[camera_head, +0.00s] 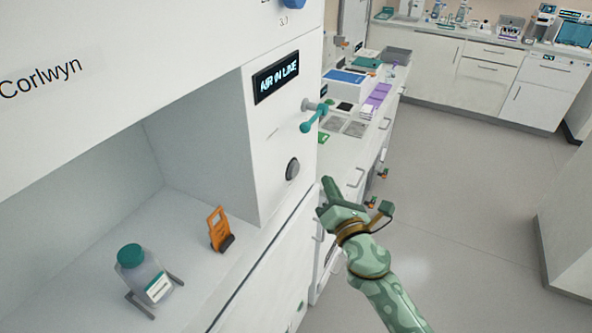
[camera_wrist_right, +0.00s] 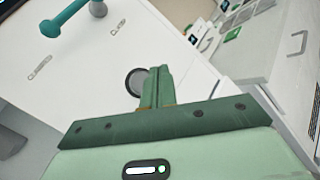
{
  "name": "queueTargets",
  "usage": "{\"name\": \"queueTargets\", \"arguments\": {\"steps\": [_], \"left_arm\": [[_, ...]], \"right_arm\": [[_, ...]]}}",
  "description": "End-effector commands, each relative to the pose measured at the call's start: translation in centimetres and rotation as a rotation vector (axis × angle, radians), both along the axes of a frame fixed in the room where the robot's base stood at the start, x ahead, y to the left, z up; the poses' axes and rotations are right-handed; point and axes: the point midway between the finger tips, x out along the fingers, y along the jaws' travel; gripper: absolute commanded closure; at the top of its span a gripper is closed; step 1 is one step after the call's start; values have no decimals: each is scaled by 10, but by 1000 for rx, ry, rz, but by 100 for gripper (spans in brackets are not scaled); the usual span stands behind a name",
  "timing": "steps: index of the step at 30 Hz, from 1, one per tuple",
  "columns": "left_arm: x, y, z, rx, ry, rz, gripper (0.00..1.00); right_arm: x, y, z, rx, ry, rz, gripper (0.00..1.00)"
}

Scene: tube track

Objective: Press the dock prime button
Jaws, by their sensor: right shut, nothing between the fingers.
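My right gripper (camera_head: 327,187) is shut and empty, to the right of the button and a little lower in the head view. In the right wrist view its closed green fingertips (camera_wrist_right: 158,72) overlap the button's right side. I cannot tell whether they touch it. My left gripper is not in view.
A teal-capped bottle (camera_head: 145,275) and an orange tag-like piece (camera_head: 219,229) stand in the open bay.

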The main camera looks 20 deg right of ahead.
Motion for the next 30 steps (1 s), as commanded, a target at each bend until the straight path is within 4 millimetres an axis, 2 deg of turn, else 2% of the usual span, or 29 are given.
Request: {"name": "queueTargets", "arguments": {"steps": [7, 12, 21, 30], "left_arm": [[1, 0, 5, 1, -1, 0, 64], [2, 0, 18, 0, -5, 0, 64], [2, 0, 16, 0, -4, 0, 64], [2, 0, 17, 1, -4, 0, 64]], "right_arm": [[-5, -3, -1, -45, 15, 18, 100], [-22, -13, -4, -156, 45, 45, 100], [-29, -25, 0, -2, -1, 0, 100], [-28, -25, 0, 1, -1, 0, 100]]}}
